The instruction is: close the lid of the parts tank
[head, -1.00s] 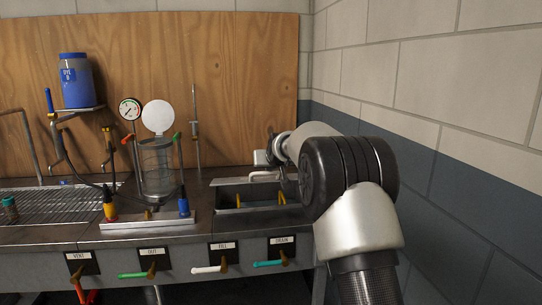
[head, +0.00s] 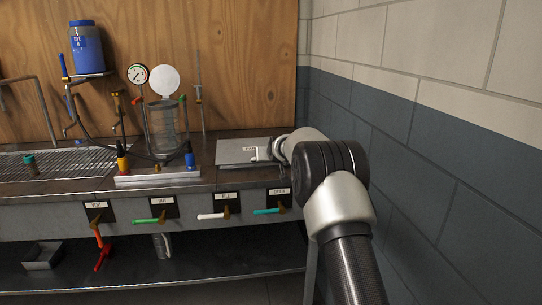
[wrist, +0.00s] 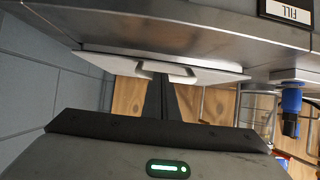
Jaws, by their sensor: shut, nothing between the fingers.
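The parts tank's lid (head: 235,152) is a flat grey metal plate in the head view, at the right end of the bench. It lies about level over the tank's opening, and the tank's inside is hidden. In the wrist view the lid (wrist: 215,76) shows edge-on with a pale bar handle (wrist: 183,71) along it. My gripper (wrist: 162,82) is shut and empty, its dark fingers together right at the handle. I cannot tell whether they touch it. In the head view my arm's end hides the lid's right side.
A glass vessel (head: 163,125) with its round white cover (head: 163,80) raised stands left of the lid. A gauge (head: 137,74) and blue dye jar (head: 87,48) are further left. Labelled valve handles line the bench front. A block wall (head: 440,150) is close on the right.

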